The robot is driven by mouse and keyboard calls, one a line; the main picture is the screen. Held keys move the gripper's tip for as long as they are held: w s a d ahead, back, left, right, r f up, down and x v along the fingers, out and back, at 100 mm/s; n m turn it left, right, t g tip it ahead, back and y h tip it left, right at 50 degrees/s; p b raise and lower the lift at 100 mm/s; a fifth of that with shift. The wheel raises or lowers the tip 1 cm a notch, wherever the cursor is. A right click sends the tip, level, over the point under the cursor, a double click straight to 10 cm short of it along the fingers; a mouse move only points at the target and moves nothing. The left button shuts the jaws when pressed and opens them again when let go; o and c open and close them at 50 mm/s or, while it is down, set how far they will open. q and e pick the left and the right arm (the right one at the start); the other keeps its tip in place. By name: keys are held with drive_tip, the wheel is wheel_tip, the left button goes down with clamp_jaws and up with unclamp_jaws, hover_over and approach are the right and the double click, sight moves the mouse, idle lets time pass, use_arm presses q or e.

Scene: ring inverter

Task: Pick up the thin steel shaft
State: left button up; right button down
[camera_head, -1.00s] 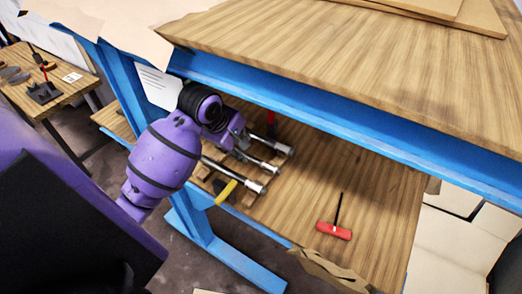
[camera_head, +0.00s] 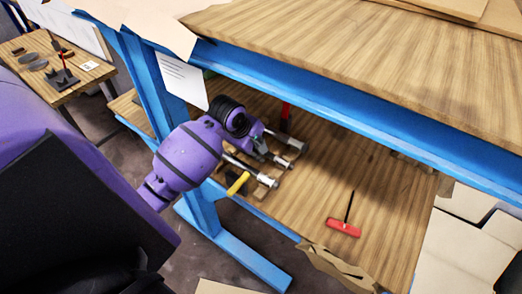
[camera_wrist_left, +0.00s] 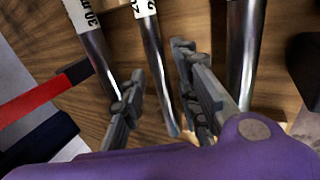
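Three steel shafts lie side by side on wooden supports on the lower shelf. The thin steel shaft (camera_head: 279,160) is the middle one in the head view. In the left wrist view the thin shaft (camera_wrist_left: 152,50) has a white label, partly cut off, and runs between the fingers. A shaft marked 30 mm (camera_wrist_left: 97,55) is left of it, and a thicker shaft (camera_wrist_left: 242,50) is right of it. My left gripper (camera_head: 262,148) is over the shafts; in the wrist view its fingers (camera_wrist_left: 160,95) are apart, and I see no clear contact. My right gripper is not in view.
The blue bench frame (camera_head: 350,100) and wooden top (camera_head: 380,60) overhang the shelf. A yellow-handled tool (camera_head: 238,183) lies near the shafts. A red T-handle tool (camera_head: 343,227) lies farther right, with bare shelf around it. A red object (camera_head: 285,117) is behind the shafts.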

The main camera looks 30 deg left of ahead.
use_arm(q)
clamp_jaws()
drive_tip(key=shift+w+r, duration=0.1)
drive_tip(key=shift+r, duration=0.1)
